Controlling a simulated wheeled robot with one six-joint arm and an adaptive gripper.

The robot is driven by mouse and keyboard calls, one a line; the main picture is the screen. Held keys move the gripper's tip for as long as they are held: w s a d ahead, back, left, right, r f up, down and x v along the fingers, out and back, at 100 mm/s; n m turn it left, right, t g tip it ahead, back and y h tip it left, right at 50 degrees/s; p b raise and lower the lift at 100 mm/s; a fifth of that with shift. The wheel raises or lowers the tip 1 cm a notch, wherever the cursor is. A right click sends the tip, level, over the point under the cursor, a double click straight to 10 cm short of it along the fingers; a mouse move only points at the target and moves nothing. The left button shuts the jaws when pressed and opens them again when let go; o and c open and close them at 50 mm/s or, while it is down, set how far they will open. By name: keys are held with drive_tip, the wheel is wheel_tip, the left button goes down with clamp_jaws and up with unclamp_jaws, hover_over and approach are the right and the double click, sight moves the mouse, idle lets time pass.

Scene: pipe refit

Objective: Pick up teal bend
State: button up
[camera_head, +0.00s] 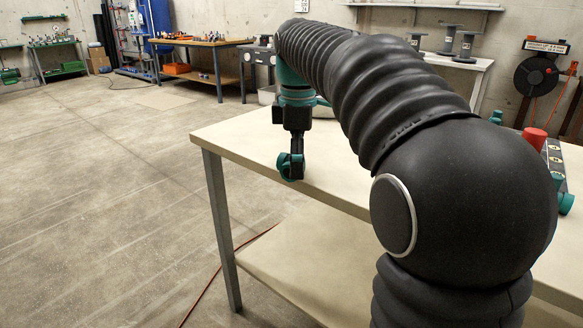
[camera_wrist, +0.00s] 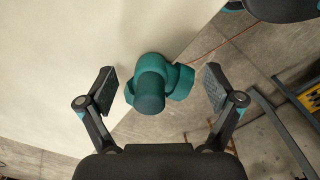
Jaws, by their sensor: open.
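The teal bend (camera_wrist: 152,88) lies near the table's edge, between the two open fingers of my gripper (camera_wrist: 160,92) in the wrist view. There is a gap on each side, wider on the right, and I see no finger touching it. In the head view the teal bend (camera_head: 287,168) shows beside the fingers of my gripper (camera_head: 297,160), which point down over the table's front edge. My arm hides part of the table behind the gripper.
The pale table (camera_head: 240,135) carries a red cylinder (camera_head: 535,138) at its right end, partly behind my arm. A red cable (camera_head: 215,275) runs on the floor under the table. A workbench (camera_head: 205,43) stands far back. The floor at left is clear.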

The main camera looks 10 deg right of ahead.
drive_tip(key=shift+f, duration=0.2)
drive_tip(key=c, duration=1.3)
drive_tip(key=shift+r, duration=0.1)
